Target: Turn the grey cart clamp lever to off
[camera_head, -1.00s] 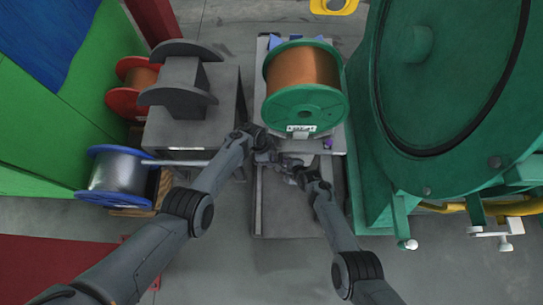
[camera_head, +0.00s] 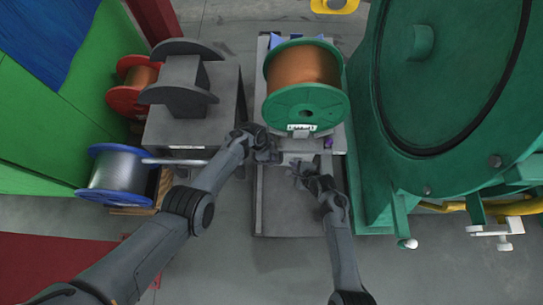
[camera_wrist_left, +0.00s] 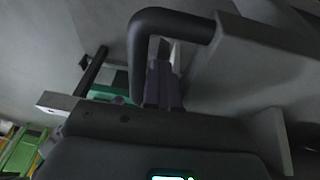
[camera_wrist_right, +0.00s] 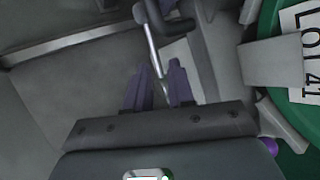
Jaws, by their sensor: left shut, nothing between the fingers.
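The grey cart (camera_head: 258,205) stands at the centre, carrying a green spool of copper wire (camera_head: 305,70). My left gripper (camera_head: 272,157) is at the cart's near end below the spool. In the left wrist view its fingers (camera_wrist_left: 162,85) are together and empty beside a dark bent handle (camera_wrist_left: 175,22). My right gripper (camera_head: 298,168) is just right of the left one. In the right wrist view its fingers (camera_wrist_right: 156,75) are apart, with a thin metal rod (camera_wrist_right: 152,50) showing between them; I cannot tell if they touch it. I cannot identify the clamp lever for sure.
A labelled plate (camera_wrist_right: 308,45) sits at the spool, with a purple knob (camera_head: 328,142) nearby. The green strander (camera_head: 450,80) stands close on the right.

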